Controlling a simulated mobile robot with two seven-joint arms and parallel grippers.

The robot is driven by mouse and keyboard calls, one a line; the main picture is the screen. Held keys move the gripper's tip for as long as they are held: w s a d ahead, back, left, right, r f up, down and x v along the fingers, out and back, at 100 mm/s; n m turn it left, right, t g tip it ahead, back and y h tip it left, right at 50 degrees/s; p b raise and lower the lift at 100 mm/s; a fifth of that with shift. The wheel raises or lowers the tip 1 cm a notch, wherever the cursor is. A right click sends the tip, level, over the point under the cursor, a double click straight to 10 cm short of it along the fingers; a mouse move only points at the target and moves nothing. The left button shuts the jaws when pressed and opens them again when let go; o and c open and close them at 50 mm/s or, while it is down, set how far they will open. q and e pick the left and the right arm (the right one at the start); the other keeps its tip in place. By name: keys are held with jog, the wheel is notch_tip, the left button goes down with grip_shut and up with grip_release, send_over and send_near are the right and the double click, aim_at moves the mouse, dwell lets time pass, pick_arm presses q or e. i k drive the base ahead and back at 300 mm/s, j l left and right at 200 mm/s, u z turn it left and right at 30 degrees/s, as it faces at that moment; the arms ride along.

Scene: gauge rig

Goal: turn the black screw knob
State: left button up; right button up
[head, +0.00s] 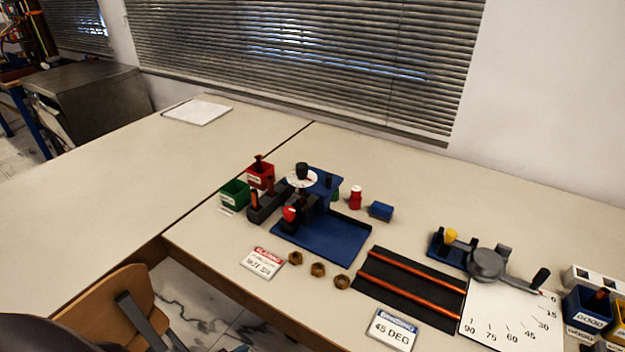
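A black knob (302,170) stands upright above a round white dial (301,179) on the blue gauge rig (322,240), near the middle of the head view. I take this to be the black screw knob. A red knob (290,213) sits lower on the front of the same rig, beside dark blocks. Neither of my grippers is in view, and nothing touches the knob.
Three brass nuts (318,269) and a sign (262,262) lie in front of the rig. Green (235,194) and red bins stand left of it. Right are a mat with copper rods (410,285) and a lever bender (487,264). The left table (120,190) is mostly clear.

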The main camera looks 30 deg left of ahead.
aim_at(302, 168)
jog(key=k+u, duration=0.3)
jog(key=u, duration=0.15)
jog(key=k+j+u, duration=0.2)
jog(key=u, duration=0.3)
jog(key=k, duration=0.1)
